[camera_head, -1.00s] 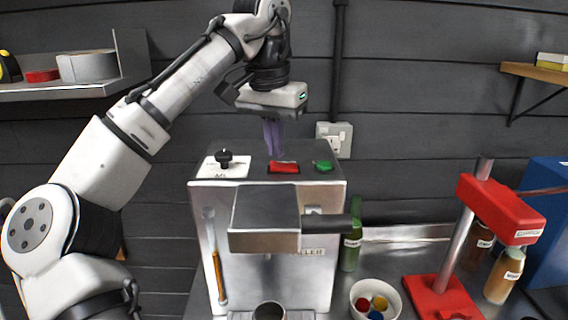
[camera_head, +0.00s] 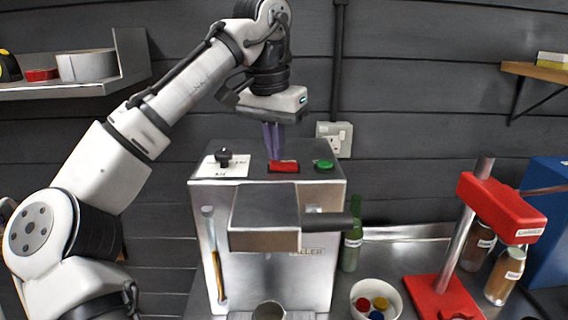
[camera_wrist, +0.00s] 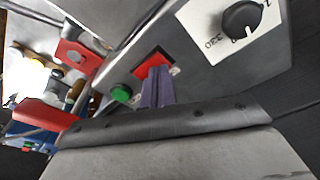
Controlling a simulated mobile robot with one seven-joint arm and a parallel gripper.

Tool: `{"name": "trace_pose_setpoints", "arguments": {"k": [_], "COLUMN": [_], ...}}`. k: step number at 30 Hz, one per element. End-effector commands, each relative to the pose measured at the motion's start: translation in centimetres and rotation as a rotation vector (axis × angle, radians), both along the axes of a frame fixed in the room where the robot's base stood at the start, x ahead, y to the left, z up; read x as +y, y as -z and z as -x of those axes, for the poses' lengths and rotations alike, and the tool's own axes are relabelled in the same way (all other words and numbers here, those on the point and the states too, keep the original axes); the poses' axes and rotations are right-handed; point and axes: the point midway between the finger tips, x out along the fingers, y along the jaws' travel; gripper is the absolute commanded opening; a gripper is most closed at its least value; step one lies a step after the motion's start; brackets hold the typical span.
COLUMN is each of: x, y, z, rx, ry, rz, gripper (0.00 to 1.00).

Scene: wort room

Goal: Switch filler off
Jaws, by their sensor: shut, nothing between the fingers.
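The filler (camera_head: 330,260) is a steel box machine with a black side handle. On its top sit a red rocker switch (camera_head: 284,167), a green button (camera_head: 323,165) to its right and a black dial (camera_head: 224,158) on a white plate to its left. My gripper (camera_head: 275,156) is shut and empty, pointing down at the red switch. In the wrist view the fingertips (camera_wrist: 157,72) overlap the red switch (camera_wrist: 150,60), with the green button (camera_wrist: 121,93) beside them. I cannot tell whether they touch the switch.
A red capper (camera_head: 502,208) stands at right near brown bottles (camera_head: 505,275). A white bowl of coloured caps (camera_head: 375,299) and a green bottle (camera_head: 352,245) are beside the filler. A wall socket (camera_head: 335,138) is behind.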

Motion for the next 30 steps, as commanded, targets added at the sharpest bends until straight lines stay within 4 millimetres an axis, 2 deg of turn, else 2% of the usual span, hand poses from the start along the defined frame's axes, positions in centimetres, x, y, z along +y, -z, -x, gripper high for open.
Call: {"name": "trace_pose_setpoints", "arguments": {"k": [16, 30], "x": [0.0, 0.0], "y": [0.9, -2.1], "z": [0.0, 0.0], "rx": [0.000, 0.000], "ry": [0.000, -0.002], "rz": [0.000, -0.001], "gripper": [0.00, 0.00]}}
